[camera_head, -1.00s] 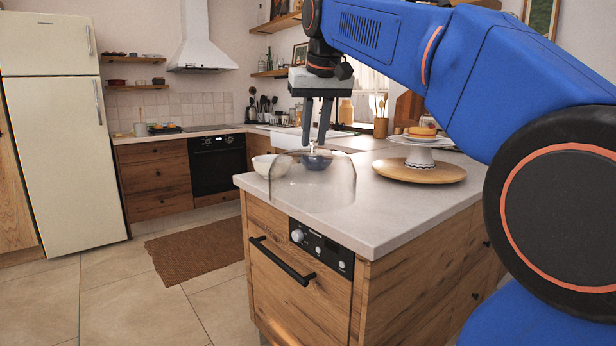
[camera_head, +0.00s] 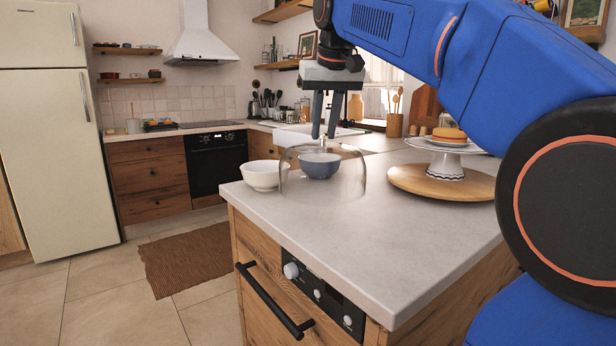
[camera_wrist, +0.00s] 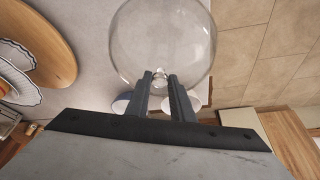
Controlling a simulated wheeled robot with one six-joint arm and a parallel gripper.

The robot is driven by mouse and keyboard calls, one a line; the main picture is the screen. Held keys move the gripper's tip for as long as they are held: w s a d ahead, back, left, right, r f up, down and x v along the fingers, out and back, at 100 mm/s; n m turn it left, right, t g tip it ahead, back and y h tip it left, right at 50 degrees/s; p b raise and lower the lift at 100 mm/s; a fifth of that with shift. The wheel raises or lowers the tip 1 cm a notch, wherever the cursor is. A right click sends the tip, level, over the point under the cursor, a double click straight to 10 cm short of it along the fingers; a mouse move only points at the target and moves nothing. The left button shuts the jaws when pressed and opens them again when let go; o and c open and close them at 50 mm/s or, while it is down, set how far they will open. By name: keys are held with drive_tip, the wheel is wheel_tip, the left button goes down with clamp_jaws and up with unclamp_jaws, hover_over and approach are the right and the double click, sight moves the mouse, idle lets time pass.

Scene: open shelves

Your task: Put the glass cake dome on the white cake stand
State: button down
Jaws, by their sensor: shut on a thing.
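The clear glass cake dome (camera_head: 350,182) hangs under my gripper (camera_head: 324,134) in the head view, in front of two bowls. My gripper is shut on the dome's top knob. In the wrist view the round dome (camera_wrist: 163,30) fills the upper middle, with the gripper fingertips (camera_wrist: 160,76) at its knob. The white cake stand (camera_head: 446,165) stands to the right on a round wooden board (camera_head: 410,180) and carries a cake (camera_head: 449,135). My arm partly covers its right side. Whether the dome's rim touches the counter is hard to tell.
A white bowl (camera_head: 262,176) and a blue bowl (camera_head: 319,165) stand on the counter (camera_head: 390,240) behind the dome. The counter's front is clear. A utensil jar (camera_head: 394,125) stands farther back. A brown rug (camera_head: 185,262) lies on the floor left.

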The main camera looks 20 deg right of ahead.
drive_tip(key=w+f, duration=0.1)
drive_tip(key=w, duration=0.2)
drive_tip(key=w+d+f, duration=0.1)
drive_tip(key=w+f, duration=0.1)
drive_tip(key=w, duration=0.1)
drive_tip(key=w+d+f, duration=0.1)
drive_tip(key=w+f, duration=0.1)
drive_tip(key=w, duration=0.1)
drive_tip(key=shift+w+f, duration=0.1)
drive_tip(key=shift+w, duration=0.3)
drive_tip(key=w, duration=0.1)
drive_tip(key=w+f, duration=0.2)
drive_tip(key=shift+w+d+f, duration=0.2)
drive_tip(key=shift+d+f, duration=0.05)
drive_tip(key=shift+d, duration=0.05)
drive_tip(key=shift+f, duration=0.1)
drive_tip(key=c, duration=1.9)
unclamp_jaws()
drive_tip(key=o, duration=0.4)
drive_tip(key=shift+c, duration=0.2)
